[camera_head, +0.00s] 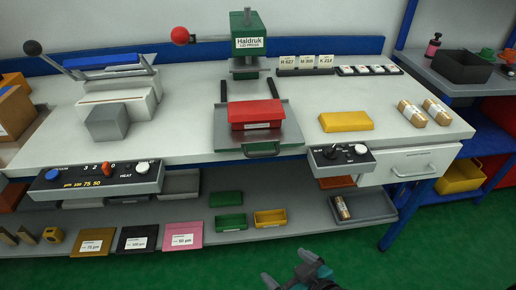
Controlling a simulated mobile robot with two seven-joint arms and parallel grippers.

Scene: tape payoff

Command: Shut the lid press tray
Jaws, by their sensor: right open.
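The lid press (249,42) is a green machine labelled Haldruk, at the back middle of the bench, with a red-knobbed lever (181,36) reaching left. Its grey tray (293,135) is pulled out towards the front, clear of the press head, with two dark rails (271,88) behind it. A red box (256,112) with a white label sits on the tray. My right gripper (289,268) is open and empty at the bottom of the view, over the green floor, below and apart from the handle. My left gripper is not in view.
A yellow block (346,121) lies right of the tray. A control box (342,156) and a white drawer (408,166) are at the front right. A heat sealer panel (97,177) is at the front left. Bins stand on the lower shelf (297,221).

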